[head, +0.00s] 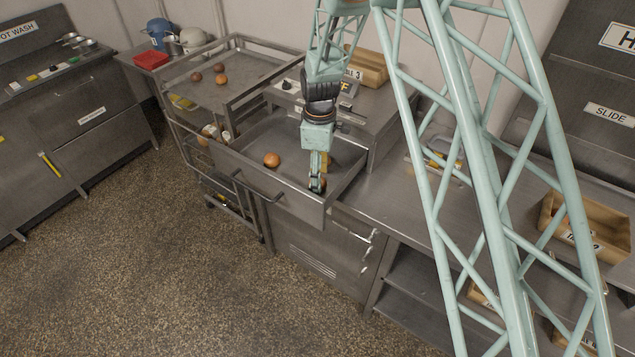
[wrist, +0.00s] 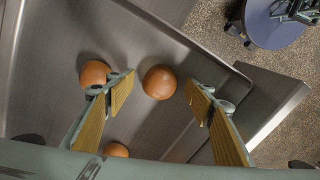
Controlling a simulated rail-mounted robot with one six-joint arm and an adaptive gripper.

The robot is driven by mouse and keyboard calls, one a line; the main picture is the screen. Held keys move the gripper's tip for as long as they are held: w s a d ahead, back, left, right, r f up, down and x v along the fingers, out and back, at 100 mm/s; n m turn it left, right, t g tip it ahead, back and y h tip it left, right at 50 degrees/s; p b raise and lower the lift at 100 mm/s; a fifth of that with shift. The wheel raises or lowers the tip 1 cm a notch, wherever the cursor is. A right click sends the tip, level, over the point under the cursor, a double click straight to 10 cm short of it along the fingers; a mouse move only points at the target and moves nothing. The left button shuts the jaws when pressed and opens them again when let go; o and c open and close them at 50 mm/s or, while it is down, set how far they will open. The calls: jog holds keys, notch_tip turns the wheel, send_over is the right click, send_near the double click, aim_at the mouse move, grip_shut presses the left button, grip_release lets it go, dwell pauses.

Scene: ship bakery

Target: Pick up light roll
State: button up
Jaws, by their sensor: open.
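Several round orange-brown rolls lie in the open steel drawer (head: 297,197); I cannot tell by shade which is the light roll. In the wrist view one roll (wrist: 159,82) lies between my fingertips, with a gap on both sides. A second roll (wrist: 94,74) lies just left of the left finger, and a third (wrist: 116,150) is partly hidden at the bottom. In the head view one roll (head: 271,160) shows clear of the gripper. My gripper (head: 317,184) points down into the drawer's front right part; it is open and empty, its yellow-padded fingers apart (wrist: 163,88).
The drawer's front wall and handle (head: 258,186) stand close to my gripper. A steel trolley (head: 236,67) with several rolls stands behind left. A wooden crate (head: 366,66) is behind the drawer, another (head: 588,222) on the right counter.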

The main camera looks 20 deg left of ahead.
jog(key=shift+f, duration=0.8)
jog(key=c, duration=0.9)
